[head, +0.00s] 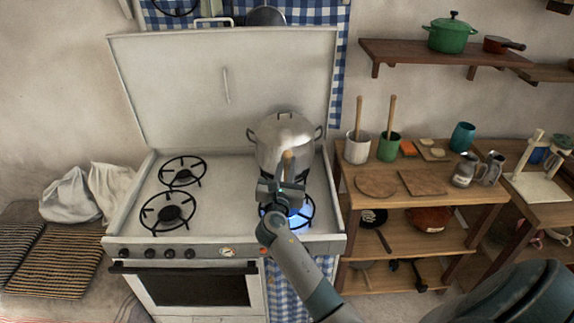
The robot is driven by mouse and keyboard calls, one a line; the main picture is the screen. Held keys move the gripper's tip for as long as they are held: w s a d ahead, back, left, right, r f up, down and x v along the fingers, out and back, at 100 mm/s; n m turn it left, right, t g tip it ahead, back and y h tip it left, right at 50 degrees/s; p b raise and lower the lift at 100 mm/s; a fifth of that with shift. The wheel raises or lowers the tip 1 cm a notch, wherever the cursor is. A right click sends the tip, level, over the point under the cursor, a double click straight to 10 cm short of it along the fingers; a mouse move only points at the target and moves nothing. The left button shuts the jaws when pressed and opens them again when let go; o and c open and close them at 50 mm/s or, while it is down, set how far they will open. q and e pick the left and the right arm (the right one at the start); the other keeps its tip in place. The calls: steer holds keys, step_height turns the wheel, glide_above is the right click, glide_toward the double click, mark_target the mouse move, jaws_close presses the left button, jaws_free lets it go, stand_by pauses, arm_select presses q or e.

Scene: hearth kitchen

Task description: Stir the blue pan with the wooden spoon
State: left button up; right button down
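My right gripper (284,192) is over the front right burner (303,213) of the white stove. A short tan wooden handle (288,163), seemingly the wooden spoon's, rises upright from between its fingers, and it looks shut on it. The spoon's lower end is hidden by the gripper. Blue glow shows at this burner, below and right of the gripper. I cannot make out a blue pan; the gripper and wrist cover much of this spot. My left gripper is not in view.
A large silver pot (284,138) stands on the rear right burner, close behind the gripper. The two left burners (168,212) are empty. Right of the stove, a wooden shelf unit (430,200) holds a white crock (357,150) and green crock (388,150) with wooden handles, boards and mugs.

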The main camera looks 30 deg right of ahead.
steer(key=shift+r, duration=0.15)
steer(key=shift+r, duration=2.4)
steer(key=shift+f, duration=0.1)
